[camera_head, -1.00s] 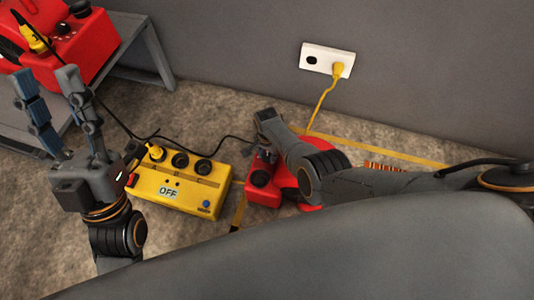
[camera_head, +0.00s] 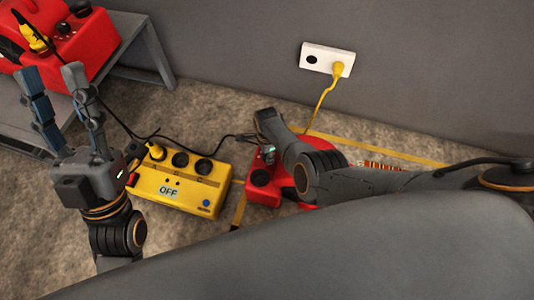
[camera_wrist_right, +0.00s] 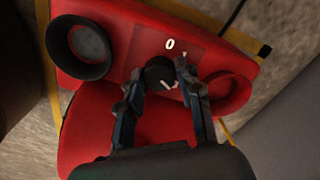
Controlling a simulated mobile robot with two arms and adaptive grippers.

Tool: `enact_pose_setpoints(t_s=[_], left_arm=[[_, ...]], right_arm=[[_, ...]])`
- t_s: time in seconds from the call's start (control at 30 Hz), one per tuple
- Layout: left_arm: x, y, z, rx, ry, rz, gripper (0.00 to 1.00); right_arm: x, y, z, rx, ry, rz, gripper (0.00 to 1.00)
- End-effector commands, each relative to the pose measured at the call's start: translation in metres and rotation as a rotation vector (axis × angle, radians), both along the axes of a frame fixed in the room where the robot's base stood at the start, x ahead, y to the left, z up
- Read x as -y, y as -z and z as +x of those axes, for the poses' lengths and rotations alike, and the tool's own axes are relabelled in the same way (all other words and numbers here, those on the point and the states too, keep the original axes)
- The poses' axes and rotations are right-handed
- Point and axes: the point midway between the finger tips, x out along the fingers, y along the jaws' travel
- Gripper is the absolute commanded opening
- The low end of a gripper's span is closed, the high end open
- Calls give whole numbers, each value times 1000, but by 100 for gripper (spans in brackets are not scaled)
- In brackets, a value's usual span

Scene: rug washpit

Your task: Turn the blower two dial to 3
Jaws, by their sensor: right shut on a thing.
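A red blower (camera_head: 262,188) sits on the floor right of the yellow box; which number it bears I cannot read. In the right wrist view its black dial (camera_wrist_right: 158,76) sits on the red panel (camera_wrist_right: 125,47) below a white 0. A white mark on the dial lies toward its lower right. My right gripper (camera_wrist_right: 160,70) is shut on the dial, one finger on each side; other scale marks are mostly hidden. In the head view my arm hides most of this grip. My left gripper (camera_head: 50,82) is open and empty, left of the yellow box.
A yellow power box (camera_head: 180,187) marked OFF stands on the floor, with a yellow plug and black cable. Another red machine (camera_head: 90,40) rests on a grey bench (camera_head: 135,38). A yellow cord (camera_head: 321,103) runs from the wall socket (camera_head: 318,58).

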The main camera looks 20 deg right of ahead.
Motion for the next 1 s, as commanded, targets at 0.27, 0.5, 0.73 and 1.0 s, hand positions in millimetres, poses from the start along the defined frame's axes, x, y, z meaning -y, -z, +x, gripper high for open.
enact_pose_setpoints(t_s=[0.27, 0.5, 0.73, 1.0], left_arm=[[0, 0, 0, 1, 0, 0, 40], [0, 0, 0, 1, 0, 0, 40], [0, 0, 0, 1, 1, -1, 40], [0, 1, 0, 1, 1, -1, 40]], right_arm=[[1, 1, 0, 0, 13, -1, 3], [1, 1, 0, 0, 12, -1, 41], [1, 0, 0, 0, 12, -1, 58], [0, 0, 0, 0, 11, 0, 58]])
